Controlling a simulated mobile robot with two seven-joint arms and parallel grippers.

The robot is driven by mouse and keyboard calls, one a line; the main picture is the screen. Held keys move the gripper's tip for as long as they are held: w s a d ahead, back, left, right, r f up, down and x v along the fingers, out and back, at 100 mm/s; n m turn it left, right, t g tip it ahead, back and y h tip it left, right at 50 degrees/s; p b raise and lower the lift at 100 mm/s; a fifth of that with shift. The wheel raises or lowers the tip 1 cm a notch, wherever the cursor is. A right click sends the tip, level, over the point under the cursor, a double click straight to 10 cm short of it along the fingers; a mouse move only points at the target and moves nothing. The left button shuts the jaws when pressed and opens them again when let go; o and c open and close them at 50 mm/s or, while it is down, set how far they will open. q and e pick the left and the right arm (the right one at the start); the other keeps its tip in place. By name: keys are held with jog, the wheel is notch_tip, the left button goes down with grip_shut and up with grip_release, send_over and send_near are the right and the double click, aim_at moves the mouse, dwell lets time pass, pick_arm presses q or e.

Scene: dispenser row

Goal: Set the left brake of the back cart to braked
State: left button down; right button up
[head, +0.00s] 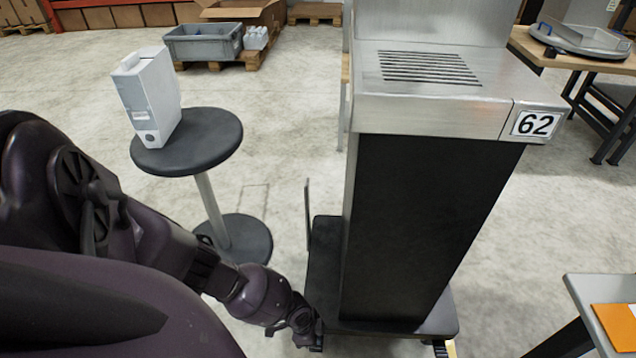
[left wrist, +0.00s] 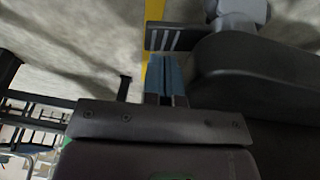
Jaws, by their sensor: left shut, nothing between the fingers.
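A cart has a dark base (head: 390,325) under a tall black column (head: 420,230) and a steel top with the number 62. My left gripper (head: 312,338) is at the near left corner of this base. In the left wrist view its blue fingers (left wrist: 166,78) are shut and empty. Just past their tips is a dark striped pedal (left wrist: 172,39), sticking out beside the dark base (left wrist: 265,60) and a grey caster (left wrist: 238,12). I cannot tell whether the fingertips touch it, or its setting. In the head view the arm hides this corner. My right gripper is out of view.
A round black stool (head: 190,143) with a white box (head: 148,98) stands left of the cart. A thin upright plate (head: 307,215) rises at the base's left edge. A table with an orange sheet (head: 618,325) is at right. Grey floor lies between.

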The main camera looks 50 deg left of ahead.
pick_arm(q)
jog(key=shift+s+d+f+b, duration=0.1)
jog(key=shift+f+b, duration=0.1)
jog(key=shift+f, duration=0.25)
jog(key=shift+s+f+b, duration=0.1)
jog(key=shift+f+b, duration=0.05)
jog(key=shift+f, duration=0.25)
jog(key=shift+w+f, duration=0.1)
jog(key=shift+f, duration=0.05)
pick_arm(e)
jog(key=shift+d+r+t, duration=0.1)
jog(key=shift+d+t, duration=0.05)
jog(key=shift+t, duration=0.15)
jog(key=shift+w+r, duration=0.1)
